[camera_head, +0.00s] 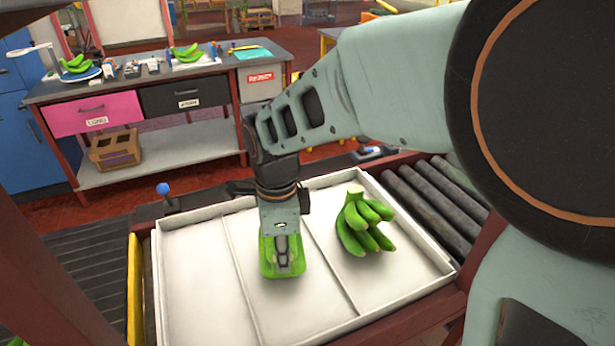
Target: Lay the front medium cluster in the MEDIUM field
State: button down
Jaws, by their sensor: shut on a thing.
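My gripper (283,262) points straight down over the middle field of the white tray (200,306). It is shut on a green banana cluster (268,271), which is largely hidden behind the fingers. The held cluster is at or just above the tray floor; I cannot tell whether it touches. Another green banana cluster (362,228) lies in the right field, apart from my gripper. The left field is empty. No field label is readable from here.
Low dividers split the tray, and a raised rim surrounds it. Rollers (437,205) lie to its right. A blue-knobbed lever (164,190) stands behind its left corner. The back workbench (217,68) holds more bananas, tools and drawers.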

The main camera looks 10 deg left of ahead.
jog(key=shift+f, duration=0.2)
dwell(0.5)
jog(key=c, duration=1.7)
grip_release()
jog(key=shift+o, duration=0.4)
jog(key=shift+f, duration=0.1)
